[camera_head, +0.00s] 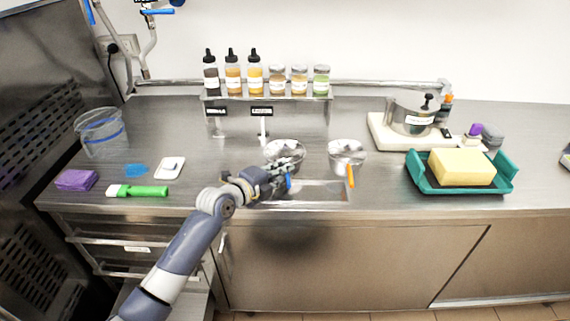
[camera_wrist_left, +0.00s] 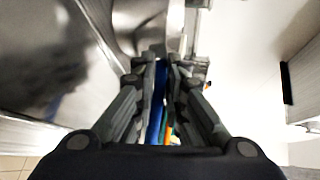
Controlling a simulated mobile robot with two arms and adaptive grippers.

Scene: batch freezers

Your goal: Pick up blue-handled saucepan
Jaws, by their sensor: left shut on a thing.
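The blue-handled saucepan (camera_head: 285,149) is a shiny steel pan at the sink, in the middle of the counter in the head view. Its blue handle (camera_wrist_left: 158,95) lies between the fingers in the left wrist view. My left gripper (camera_head: 284,184) is shut on this handle, just in front of the pan; it also shows in the left wrist view (camera_wrist_left: 160,75). The gripper hides part of the handle. I cannot tell whether the pan is raised. My right gripper is not in view.
An orange-handled steel pan (camera_head: 347,153) stands close on the right. A teal tray (camera_head: 424,183) with a yellow block is further right. Several bottles (camera_head: 231,74) stand on a shelf behind. A green-handled brush (camera_head: 140,190) and purple sponge (camera_head: 77,180) lie left.

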